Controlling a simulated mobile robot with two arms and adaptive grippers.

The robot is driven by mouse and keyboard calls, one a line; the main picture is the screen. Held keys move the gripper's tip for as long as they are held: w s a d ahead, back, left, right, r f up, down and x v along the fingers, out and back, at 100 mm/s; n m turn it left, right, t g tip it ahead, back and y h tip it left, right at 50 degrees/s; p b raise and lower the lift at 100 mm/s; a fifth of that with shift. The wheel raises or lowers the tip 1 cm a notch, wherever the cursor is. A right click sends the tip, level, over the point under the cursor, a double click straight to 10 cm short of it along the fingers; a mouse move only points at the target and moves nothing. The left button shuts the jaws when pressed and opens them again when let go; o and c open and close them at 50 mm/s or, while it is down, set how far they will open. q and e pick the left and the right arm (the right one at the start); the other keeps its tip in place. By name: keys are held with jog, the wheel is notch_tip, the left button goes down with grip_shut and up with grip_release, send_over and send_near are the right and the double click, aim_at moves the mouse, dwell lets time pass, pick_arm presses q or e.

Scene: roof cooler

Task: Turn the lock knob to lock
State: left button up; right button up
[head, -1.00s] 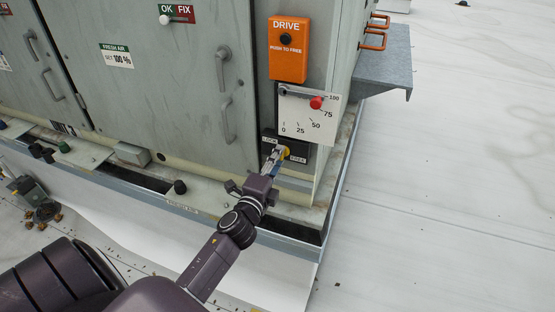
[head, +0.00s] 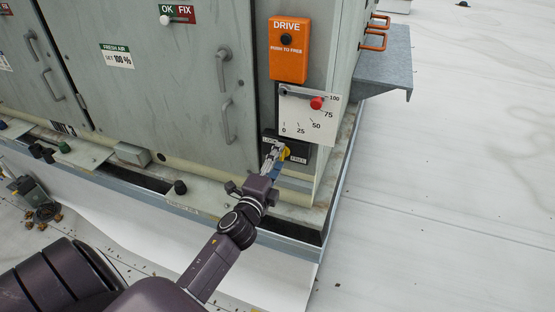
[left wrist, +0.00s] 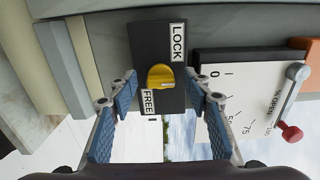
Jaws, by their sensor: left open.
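The yellow lock knob (head: 285,153) sits on a black plate (head: 301,152) low on the cabinet's right-hand face. In the left wrist view the knob (left wrist: 160,77) is between a LOCK label (left wrist: 177,42) and a FREE label (left wrist: 149,103). A small pale mark shows on it; I cannot tell which label the knob points to. My left gripper (head: 272,160) is at the plate, partly in front of the knob in the head view. In the left wrist view its blue-padded fingers (left wrist: 161,85) are open, one on either side of the knob, with gaps. The right gripper is not in view.
Just above the plate is a white dial panel (head: 303,120) with a red-knobbed lever (head: 316,103). An orange DRIVE box (head: 288,48) is higher up. A metal ledge (head: 385,62) sticks out at right.

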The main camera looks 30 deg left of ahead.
pick_arm(q)
jog(key=v, duration=1.2)
jog(key=shift+f, duration=0.1)
jog(key=s+d+f+n+g+h, duration=0.1)
jog(key=s+d+f+n+g, duration=0.15)
jog(key=f, duration=0.95)
jog(key=s+d+f+n+g+h, duration=0.1)
jog(key=s+d+f+n+g, duration=0.15)
jog(key=f, duration=0.85)
jog(key=s+d+f+n+g+h, duration=0.1)
jog(key=s+d+f+g, duration=0.15)
jog(key=f, duration=0.95)
jog(key=s+d+f+n+g+h, duration=0.1)
jog(key=s+d+f+n+g, duration=0.25)
jog(key=s+f, duration=1)
jog(key=s+f+n+g, duration=0.1)
jog(key=s+f, duration=0.3)
jog(key=s, duration=0.5)
jog(key=s+f+n+g, duration=0.2)
jog(key=s+f+g, duration=0.2)
jog(key=s, duration=0.6)
jog(key=shift+d+f, duration=0.3)
jog(key=shift+f, duration=0.05)
